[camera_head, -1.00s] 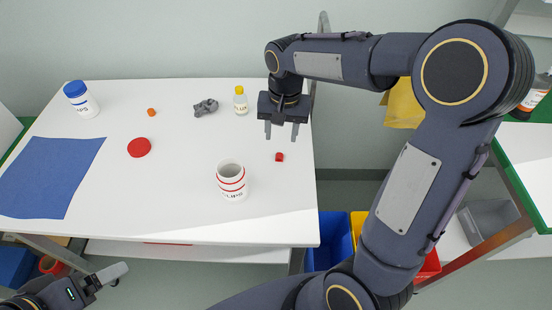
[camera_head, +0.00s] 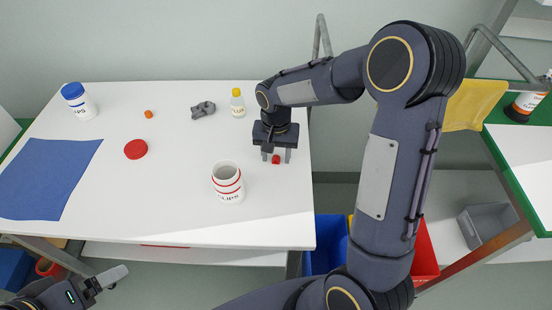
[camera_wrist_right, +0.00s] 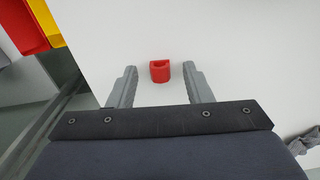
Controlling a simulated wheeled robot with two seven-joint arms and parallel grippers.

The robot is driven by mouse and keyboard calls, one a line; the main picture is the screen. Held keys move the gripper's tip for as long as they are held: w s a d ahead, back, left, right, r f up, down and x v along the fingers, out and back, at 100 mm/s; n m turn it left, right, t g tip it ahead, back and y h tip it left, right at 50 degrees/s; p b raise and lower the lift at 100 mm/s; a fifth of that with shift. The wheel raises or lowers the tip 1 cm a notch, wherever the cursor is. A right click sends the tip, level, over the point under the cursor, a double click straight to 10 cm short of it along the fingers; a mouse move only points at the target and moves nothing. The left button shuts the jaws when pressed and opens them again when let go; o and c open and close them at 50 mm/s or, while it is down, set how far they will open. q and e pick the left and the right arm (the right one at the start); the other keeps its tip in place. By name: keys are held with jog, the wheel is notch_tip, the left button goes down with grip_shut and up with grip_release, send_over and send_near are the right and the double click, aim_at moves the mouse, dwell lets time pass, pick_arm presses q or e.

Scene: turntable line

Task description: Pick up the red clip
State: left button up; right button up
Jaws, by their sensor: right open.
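The red clip (camera_head: 276,160) is a small red block on the white table near its right edge. In the right wrist view the clip (camera_wrist_right: 160,71) lies between the lines of the two fingers, at about the level of the fingertips. My right gripper (camera_head: 276,156) is open and points down at the clip, with a finger to each side of it in the head view. Whether the fingers touch the table or the clip cannot be told. My left gripper (camera_head: 112,281) is low at the left, in front of the table; its jaw state is unclear.
A white jar with red bands (camera_head: 228,182) stands open, left and in front of the clip. A yellow-capped bottle (camera_head: 238,103) and a grey part (camera_head: 203,109) are behind. A red disc (camera_head: 136,149), an orange piece (camera_head: 148,114), a blue-capped jar (camera_head: 79,101) and a blue mat (camera_head: 46,178) lie farther left.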

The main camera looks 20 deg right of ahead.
grip_shut()
